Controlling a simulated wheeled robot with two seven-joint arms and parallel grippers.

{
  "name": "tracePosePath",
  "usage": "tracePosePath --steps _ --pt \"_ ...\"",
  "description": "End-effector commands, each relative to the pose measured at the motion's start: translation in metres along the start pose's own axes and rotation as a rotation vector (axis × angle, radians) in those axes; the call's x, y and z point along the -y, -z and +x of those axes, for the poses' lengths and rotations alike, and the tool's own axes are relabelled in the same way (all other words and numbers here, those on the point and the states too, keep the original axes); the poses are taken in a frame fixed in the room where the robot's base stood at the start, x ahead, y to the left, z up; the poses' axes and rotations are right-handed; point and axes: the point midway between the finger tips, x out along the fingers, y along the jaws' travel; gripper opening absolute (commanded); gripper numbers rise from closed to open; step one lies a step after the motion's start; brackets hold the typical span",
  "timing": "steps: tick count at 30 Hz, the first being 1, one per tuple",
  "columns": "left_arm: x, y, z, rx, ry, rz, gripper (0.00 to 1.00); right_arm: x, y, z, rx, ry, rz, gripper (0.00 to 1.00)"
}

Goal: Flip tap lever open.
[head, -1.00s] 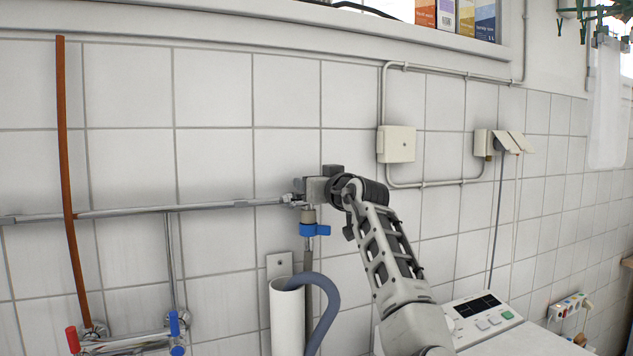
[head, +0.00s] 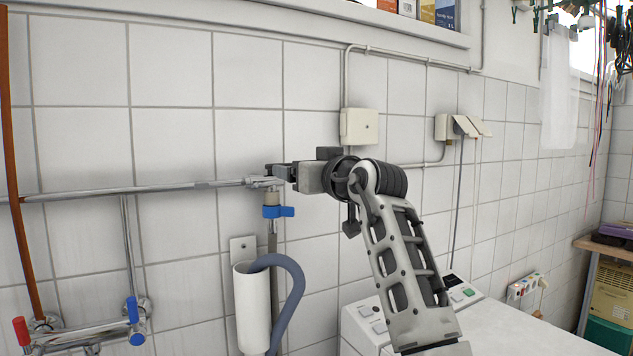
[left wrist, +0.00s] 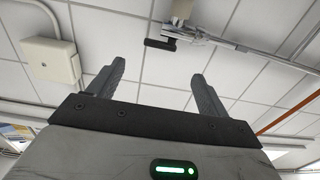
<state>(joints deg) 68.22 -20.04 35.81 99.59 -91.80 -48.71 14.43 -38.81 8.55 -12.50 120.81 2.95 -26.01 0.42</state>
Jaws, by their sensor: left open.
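The tap (head: 270,197) sits at the right end of the horizontal wall pipe, above a grey hose line. Its blue lever (head: 286,211) points sideways to the right, across the vertical line. My left gripper (head: 282,172) is level with the pipe end, just above the lever in the picture; whether it touches the tap is unclear. In the left wrist view, upside down, the left fingers (left wrist: 155,88) are wide apart with nothing between them. The pipe end with dark fittings (left wrist: 180,28) shows beyond them; no blue lever can be made out. My right gripper is not in view.
A white upright tube (head: 251,310) with a grey hose (head: 292,300) is below the tap. A mixer with red and blue handles (head: 90,335) is at lower left. A junction box (head: 359,127) is on the wall; a white appliance (head: 500,330) stands at lower right.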

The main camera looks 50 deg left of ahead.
Motion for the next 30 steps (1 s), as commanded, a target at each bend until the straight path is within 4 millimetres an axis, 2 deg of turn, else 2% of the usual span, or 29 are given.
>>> tracePosePath --steps 3,9,27,30 --pt "0.0 -0.002 -0.021 0.0 -0.001 0.0 0.78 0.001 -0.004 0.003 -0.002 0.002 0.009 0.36" --pt "0.0 -0.001 -0.038 0.0 0.0 -0.001 0.78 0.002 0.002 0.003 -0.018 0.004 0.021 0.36" --pt "0.0 0.0 -0.04 0.0 0.0 0.0 0.78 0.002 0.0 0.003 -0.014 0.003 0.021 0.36" --pt "-0.005 -0.003 -0.04 -0.016 -0.015 0.019 0.78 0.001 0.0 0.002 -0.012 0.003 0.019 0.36"
